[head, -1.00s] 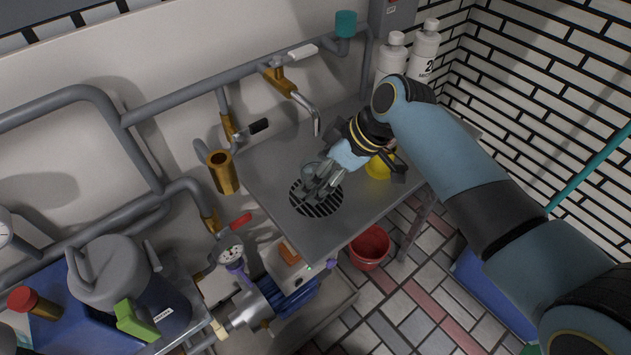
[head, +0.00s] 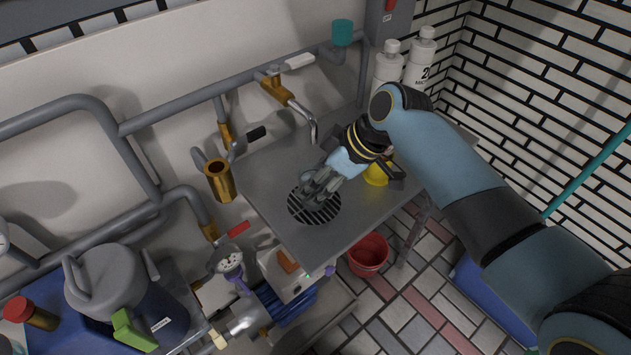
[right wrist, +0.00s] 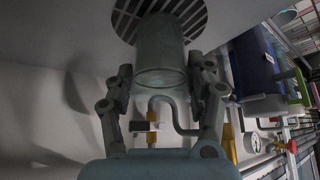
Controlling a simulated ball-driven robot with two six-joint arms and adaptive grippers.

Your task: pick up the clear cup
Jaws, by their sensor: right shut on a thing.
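The clear cup (right wrist: 160,55) shows in the right wrist view as a see-through, greyish cylinder between my right gripper's fingers, beside the round drain grate. My right gripper (head: 312,190) is over the drain grate (head: 322,212) on the grey sink top, and its fingers are shut on the cup; it also shows in the right wrist view (right wrist: 160,92). In the head view the fingers mostly hide the cup. I cannot tell whether the cup touches the surface. My left gripper is not in view.
A yellow object (head: 376,173) sits on the sink top (head: 265,180) close to my right wrist. White bottles (head: 420,62) stand at the back right. A faucet (head: 303,112) reaches over the sink top's back edge. A red bucket (head: 369,254) is on the floor below.

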